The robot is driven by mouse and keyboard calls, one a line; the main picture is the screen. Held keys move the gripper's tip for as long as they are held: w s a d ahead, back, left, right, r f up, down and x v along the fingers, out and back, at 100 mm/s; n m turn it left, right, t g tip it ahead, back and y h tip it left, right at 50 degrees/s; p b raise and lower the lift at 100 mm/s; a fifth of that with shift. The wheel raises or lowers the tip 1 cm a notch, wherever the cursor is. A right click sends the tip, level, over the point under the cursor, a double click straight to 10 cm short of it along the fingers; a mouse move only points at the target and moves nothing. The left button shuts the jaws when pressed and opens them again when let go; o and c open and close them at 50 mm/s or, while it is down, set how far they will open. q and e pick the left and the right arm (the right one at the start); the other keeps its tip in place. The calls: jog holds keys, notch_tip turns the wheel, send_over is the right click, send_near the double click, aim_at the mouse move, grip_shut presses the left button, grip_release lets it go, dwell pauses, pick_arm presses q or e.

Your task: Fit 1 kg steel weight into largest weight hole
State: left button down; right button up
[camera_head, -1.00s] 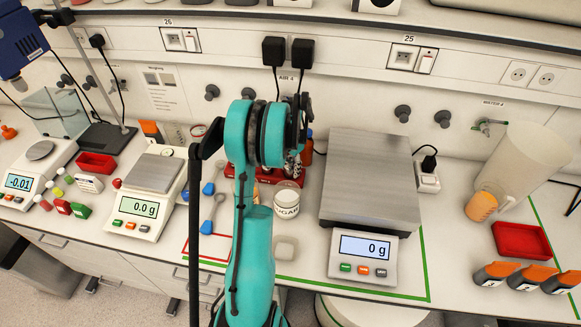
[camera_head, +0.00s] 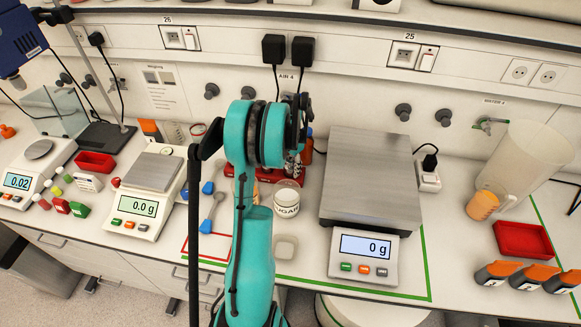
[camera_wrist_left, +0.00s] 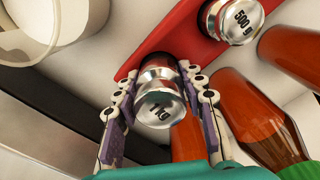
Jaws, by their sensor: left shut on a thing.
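The shiny 1 kg steel weight (camera_wrist_left: 160,108) is between the fingers of my left gripper (camera_wrist_left: 160,80) in the left wrist view. The gripper is shut on it, with a finger on each side. The weight's far end meets a dark round spot at the red weight block (camera_wrist_left: 189,42); I cannot tell how deep it sits. The 500 g weight (camera_wrist_left: 232,20) stands in the same block. In the head view the red block (camera_head: 316,177) is partly hidden behind my teal left arm, and the held weight cannot be made out. My right gripper is not in view.
Amber bottles with orange contents (camera_wrist_left: 258,115) stand close to the right of the gripper. A white jar (camera_head: 287,197) is in front of the block. A large scale (camera_head: 370,180) reading 0 g is to the right, a smaller balance (camera_head: 150,195) to the left.

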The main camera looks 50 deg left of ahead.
pick_arm(q)
jog(key=shift+f, duration=0.15)
jog(key=c, duration=0.8)
grip_release()
jog(key=shift+c, duration=0.2)
notch_tip(320, 180, up, 12)
